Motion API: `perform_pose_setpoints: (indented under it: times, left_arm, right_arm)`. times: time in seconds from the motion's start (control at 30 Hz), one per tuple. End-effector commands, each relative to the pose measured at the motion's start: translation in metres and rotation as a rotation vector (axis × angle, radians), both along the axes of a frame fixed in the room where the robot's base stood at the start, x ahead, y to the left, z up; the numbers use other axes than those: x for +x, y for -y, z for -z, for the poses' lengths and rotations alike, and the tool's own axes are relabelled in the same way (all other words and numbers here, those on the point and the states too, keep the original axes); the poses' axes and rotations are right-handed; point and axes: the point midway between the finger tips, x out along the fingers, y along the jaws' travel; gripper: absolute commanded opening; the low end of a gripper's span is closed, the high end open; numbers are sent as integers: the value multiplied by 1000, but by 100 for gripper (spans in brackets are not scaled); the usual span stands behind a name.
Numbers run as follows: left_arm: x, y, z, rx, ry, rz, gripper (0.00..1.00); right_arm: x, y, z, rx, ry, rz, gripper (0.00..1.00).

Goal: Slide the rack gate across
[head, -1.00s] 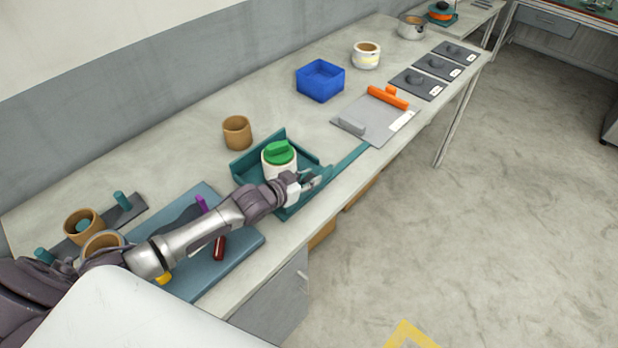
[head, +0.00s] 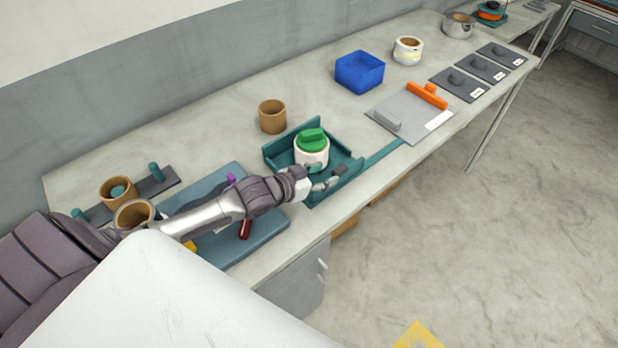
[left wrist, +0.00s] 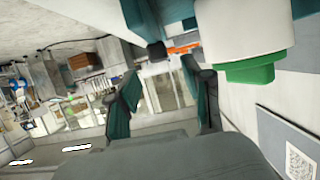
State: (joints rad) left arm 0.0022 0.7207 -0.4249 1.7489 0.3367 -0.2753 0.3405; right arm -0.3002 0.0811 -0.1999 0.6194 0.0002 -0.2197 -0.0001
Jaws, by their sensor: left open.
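A teal rack (head: 283,163) stands on the bench and holds a white canister (head: 311,158) with a green lid (head: 312,139). The rack's teal gate (head: 340,186) appears to be the panel along its front right side, in line with a teal rail (head: 385,153) that runs to the right. My left gripper (head: 326,178) is open at the front of the rack, beside the canister and close to the gate. I cannot tell whether it touches the gate. In the left wrist view its fingers (left wrist: 165,95) are apart with nothing between them; the canister (left wrist: 240,35) hangs close by.
A grey board with an orange bar (head: 428,95) lies right of the rack. A blue bin (head: 360,72) and a tan cup (head: 272,117) stand behind it. A blue mat (head: 262,236) with tools lies under my left arm. The bench's front edge is close to the gripper.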

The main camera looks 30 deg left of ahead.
Motion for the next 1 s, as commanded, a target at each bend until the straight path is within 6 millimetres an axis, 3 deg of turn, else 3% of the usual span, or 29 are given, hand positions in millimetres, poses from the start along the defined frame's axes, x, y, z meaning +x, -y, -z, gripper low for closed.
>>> perform_pose_setpoints:
  times: [0.1,0.3,1.0]
  left_arm:
    - [-23,-8,-8,1,-4,0,50]
    - [-45,-16,-18,2,-3,0,50]
    - [-54,-13,-18,4,-15,-3,50]
  right_arm:
    - [0,-1,0,1,1,0,92]
    - [1,-1,0,1,1,0,92]
    - [1,-1,0,1,1,0,92]
